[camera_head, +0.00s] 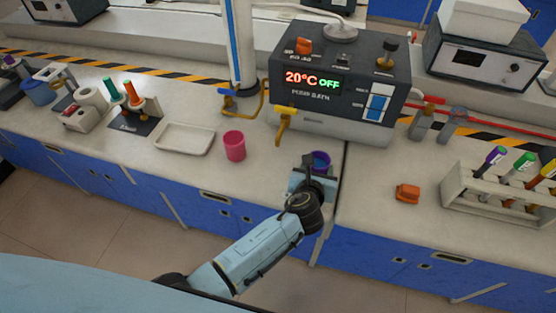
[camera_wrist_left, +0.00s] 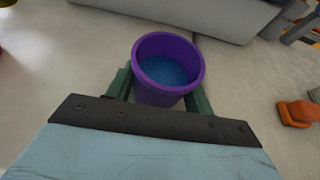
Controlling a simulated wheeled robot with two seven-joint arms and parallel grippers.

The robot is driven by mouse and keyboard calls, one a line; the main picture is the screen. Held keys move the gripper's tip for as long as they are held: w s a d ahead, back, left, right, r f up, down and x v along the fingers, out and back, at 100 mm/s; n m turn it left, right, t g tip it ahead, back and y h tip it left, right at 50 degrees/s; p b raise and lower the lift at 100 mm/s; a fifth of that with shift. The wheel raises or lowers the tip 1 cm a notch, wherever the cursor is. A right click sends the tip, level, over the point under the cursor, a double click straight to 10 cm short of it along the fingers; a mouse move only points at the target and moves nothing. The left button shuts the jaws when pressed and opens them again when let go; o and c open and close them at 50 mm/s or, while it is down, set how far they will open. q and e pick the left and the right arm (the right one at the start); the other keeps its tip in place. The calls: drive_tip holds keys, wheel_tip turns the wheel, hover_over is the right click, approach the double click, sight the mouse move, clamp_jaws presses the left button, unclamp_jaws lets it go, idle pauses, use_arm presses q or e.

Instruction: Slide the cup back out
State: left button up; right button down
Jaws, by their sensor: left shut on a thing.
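A purple cup (camera_head: 320,160) with a blue inside stands upright on the bench in front of the dark pump bath. My left gripper (camera_head: 316,170) is shut on the purple cup, with one finger on each side of it. In the left wrist view the cup (camera_wrist_left: 166,70) sits between the green fingers (camera_wrist_left: 162,92). A pink cup (camera_head: 234,146) stands on the bench to the left, apart from my gripper. My right gripper is in neither view.
The pump bath (camera_head: 340,80) with its yellow tap (camera_head: 284,122) stands behind the cup. A white tray (camera_head: 184,138) lies at left. An orange block (camera_head: 407,194) and a tube rack (camera_head: 500,200) are at right. Bench between the cups is clear.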

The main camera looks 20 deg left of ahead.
use_arm(q)
drive_tip(key=shift+d, duration=0.8)
drive_tip(key=o, duration=0.8)
drive_tip(key=p+v, duration=0.3)
drive_tip(key=v, duration=0.1)
drive_tip(key=shift+r, duration=0.1)
drive_tip(key=shift+p+v, duration=2.05)
drive_tip(key=shift+v, duration=0.4)
drive_tip(key=shift+a, duration=0.1)
